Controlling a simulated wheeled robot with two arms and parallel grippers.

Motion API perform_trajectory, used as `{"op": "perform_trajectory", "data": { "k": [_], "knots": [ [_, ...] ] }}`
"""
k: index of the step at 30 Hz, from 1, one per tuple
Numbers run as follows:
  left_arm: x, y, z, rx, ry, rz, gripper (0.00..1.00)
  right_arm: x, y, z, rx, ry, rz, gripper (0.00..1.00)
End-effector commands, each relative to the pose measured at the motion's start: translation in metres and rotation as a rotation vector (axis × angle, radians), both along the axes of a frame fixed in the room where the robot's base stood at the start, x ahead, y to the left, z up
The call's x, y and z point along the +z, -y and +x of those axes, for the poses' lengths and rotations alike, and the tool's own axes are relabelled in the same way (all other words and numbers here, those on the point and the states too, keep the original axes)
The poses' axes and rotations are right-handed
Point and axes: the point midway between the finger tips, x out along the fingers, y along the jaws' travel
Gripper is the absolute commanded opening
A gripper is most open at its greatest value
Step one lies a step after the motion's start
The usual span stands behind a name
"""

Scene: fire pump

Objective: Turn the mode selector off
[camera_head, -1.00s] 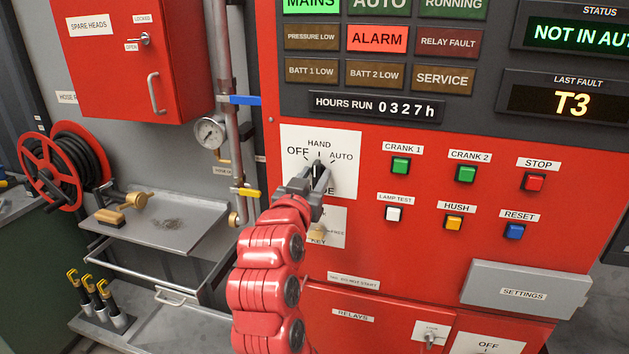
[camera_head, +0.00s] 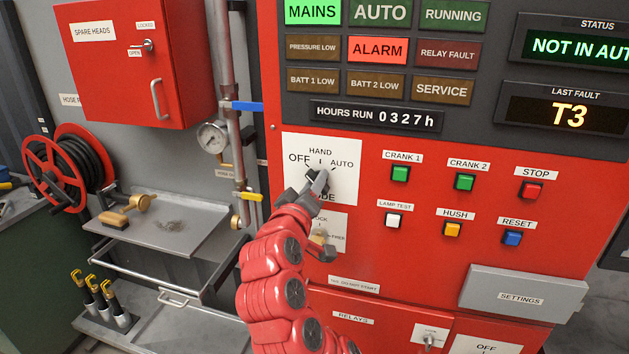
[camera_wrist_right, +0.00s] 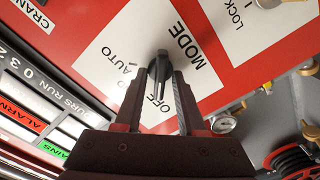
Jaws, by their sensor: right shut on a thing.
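The mode selector is a black knob on a white MODE plate (camera_head: 345,185) marked OFF, HAND and AUTO, on the red panel. My right gripper (camera_head: 316,182) is shut on the knob and hides much of it. In the right wrist view the knob (camera_wrist_right: 159,75) sits between the two fingers of the right gripper (camera_wrist_right: 160,80). There its bar runs down the picture between the fingers, towards the word OFF. The HAND mark is hidden in that view, so the exact pointer position is hard to tell. My left gripper is not in view.
Just below the plate is a lock plate with a brass key part (camera_head: 320,238), close to my right wrist. Push buttons, such as the green CRANK 1 (camera_head: 400,173), lie to the right. A pressure gauge (camera_head: 213,137) and pipe with valve levers stand to the left.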

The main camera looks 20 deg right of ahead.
Motion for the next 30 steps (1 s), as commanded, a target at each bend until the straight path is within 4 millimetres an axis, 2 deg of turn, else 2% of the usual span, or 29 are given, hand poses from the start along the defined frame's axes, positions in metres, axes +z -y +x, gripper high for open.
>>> {"op": "perform_trajectory", "data": {
  "k": [21, 22, 30],
  "knots": [
    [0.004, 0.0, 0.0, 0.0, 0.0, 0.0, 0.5, 0.0003, -0.0004, 0.0002, 0.001, -0.039, -0.061, 0.0],
    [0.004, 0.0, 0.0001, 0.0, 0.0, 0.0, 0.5, 0.0003, -0.0004, 0.0002, 0.001, -0.039, -0.061, 0.44],
    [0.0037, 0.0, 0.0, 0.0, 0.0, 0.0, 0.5, 0.0, -0.0006, -0.0002, 0.0, -0.039, -0.06, 0.46]
  ]
}}
